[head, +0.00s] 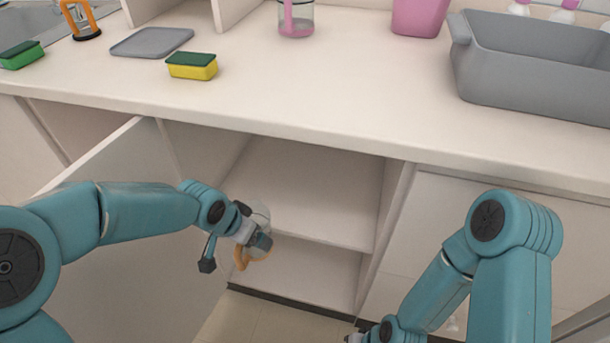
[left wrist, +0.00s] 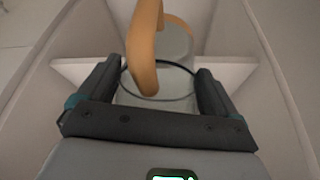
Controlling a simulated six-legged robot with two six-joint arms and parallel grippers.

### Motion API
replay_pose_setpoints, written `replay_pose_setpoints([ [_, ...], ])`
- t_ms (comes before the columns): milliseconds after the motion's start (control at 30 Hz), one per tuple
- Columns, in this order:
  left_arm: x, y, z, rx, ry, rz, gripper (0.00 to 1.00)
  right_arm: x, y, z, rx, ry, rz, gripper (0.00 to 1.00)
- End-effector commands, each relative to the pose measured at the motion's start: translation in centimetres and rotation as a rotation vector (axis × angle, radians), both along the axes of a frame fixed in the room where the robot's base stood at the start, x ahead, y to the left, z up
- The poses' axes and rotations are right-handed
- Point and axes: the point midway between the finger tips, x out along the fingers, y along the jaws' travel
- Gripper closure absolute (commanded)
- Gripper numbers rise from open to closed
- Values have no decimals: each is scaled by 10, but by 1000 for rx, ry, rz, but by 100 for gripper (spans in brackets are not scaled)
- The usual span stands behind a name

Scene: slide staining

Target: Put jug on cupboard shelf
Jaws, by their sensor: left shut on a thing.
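A clear jug with an orange handle (head: 240,256) is held in front of the open cupboard. It also shows in the left wrist view (left wrist: 150,100), between the two fingers. My left gripper (head: 258,236) is shut on the jug's body and partly hides it in the head view. The cupboard shelf (head: 310,205) is a pale board inside the opening, with a lower compartment beneath it. The jug appears near the shelf's left front part; I cannot tell whether it touches the shelf. My right gripper (head: 356,338) is at the bottom edge, mostly cut off.
The cupboard door (head: 120,200) stands open at left. The shelf's right side is clear. On the counter above are a sponge (head: 192,66), a grey mat (head: 152,42), a pink-handled jug (head: 295,20), a pink container (head: 420,15), a grey tub (head: 530,60) and another orange-handled item (head: 80,20).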

Motion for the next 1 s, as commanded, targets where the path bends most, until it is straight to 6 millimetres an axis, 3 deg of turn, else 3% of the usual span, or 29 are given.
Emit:
replay_pose_setpoints([
  [133,20,-17,-2,-2,-4,-4,40,0,0,-4,0,0,0,57],
  [500,99,-69,-2,0,-2,-2,40,2,-2,-13,-2,-2,-7,57],
  [1000,147,-97,-2,-2,-1,-1,40,2,-2,-16,-2,-4,-10,57],
])
